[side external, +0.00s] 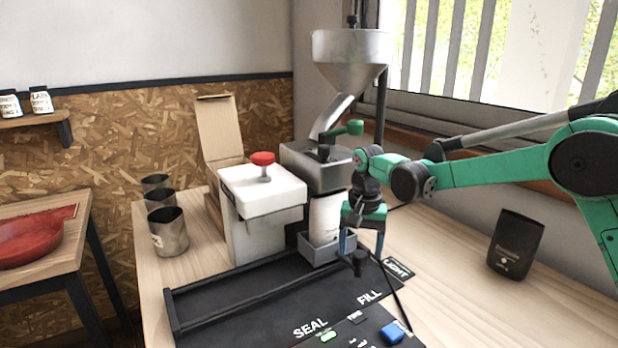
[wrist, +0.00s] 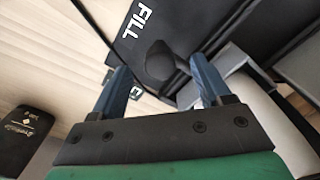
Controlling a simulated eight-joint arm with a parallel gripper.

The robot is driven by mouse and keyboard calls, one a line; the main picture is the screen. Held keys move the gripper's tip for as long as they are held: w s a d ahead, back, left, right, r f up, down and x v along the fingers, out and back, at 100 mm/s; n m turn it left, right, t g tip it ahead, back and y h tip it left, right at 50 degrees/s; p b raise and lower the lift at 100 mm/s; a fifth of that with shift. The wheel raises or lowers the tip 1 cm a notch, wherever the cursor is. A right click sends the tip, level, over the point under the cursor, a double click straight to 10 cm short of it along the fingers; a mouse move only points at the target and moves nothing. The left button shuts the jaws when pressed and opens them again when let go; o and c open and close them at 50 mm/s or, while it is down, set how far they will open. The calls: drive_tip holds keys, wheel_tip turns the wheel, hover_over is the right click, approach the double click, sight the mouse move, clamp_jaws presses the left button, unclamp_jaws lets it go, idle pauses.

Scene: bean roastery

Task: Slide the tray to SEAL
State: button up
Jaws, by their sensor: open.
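The grey tray (side external: 320,252) stands at the FILL end of the black track, below the hopper's chute, with a white container (side external: 325,217) in it. A black knob (side external: 360,262) is at the tray's right front; it also shows in the wrist view (wrist: 160,58). My gripper (side external: 361,246) is open, its blue fingers pointing down on either side of the knob. In the wrist view the knob lies between the fingertips (wrist: 160,72); I cannot tell whether they touch it. The word SEAL (side external: 310,329) is printed left of FILL (side external: 369,297).
A white sealer (side external: 262,188) with a red knob stands left of the filler (side external: 350,60). The track (side external: 250,295) left of the tray is clear. A blue block (side external: 393,333) lies in front, a black bag (side external: 515,245) stands right, and metal cups (side external: 168,232) stand left.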

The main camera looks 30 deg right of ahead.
drive_tip(key=shift+f, duration=0.75)
clamp_jaws()
idle(0.9)
